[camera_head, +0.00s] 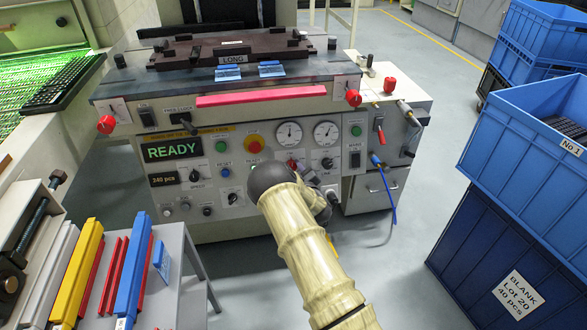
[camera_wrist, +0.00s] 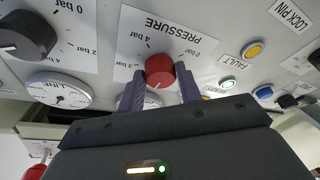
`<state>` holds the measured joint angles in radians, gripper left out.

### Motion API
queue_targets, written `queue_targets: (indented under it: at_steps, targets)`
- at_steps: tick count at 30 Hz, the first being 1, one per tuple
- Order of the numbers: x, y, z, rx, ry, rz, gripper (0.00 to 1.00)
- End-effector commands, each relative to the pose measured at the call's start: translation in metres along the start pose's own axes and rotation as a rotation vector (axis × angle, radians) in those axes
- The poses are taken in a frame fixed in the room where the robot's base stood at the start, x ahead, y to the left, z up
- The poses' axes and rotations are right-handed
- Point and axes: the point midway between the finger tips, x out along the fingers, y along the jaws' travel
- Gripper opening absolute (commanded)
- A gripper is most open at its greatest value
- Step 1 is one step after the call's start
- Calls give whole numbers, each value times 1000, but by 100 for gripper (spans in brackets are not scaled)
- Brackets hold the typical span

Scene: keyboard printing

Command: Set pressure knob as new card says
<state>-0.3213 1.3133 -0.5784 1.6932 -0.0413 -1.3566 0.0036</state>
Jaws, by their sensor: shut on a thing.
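The red pressure knob (camera_wrist: 159,69) shows in the wrist view on a white plate marked PRESSURE, upside down in the picture. My gripper (camera_wrist: 161,74) is shut on the knob, one dark finger on each side. The knob's exact setting is not readable. In the head view my arm reaches the machine's front panel (camera_head: 175,160) and hides most of the gripper.
Two round gauges (camera_head: 288,134) sit above the knob area. A black knob (camera_wrist: 27,37) and a LINE gauge (camera_wrist: 58,92) are beside my gripper. The display (camera_head: 172,149) reads READY. Blue crates (camera_head: 520,200) stand at right, a side table (camera_head: 180,270) at left.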

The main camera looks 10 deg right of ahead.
Motion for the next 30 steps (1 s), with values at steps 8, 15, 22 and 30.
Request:
queue_targets:
  at_steps: [8,15,22,30]
  targets:
    - [0,-1,0,-82,0,-31,12]
    - [0,-1,0,-90,1,-33,12]
    - [0,-2,0,-89,1,-33,50]
    - [0,0,0,-89,0,-31,56]
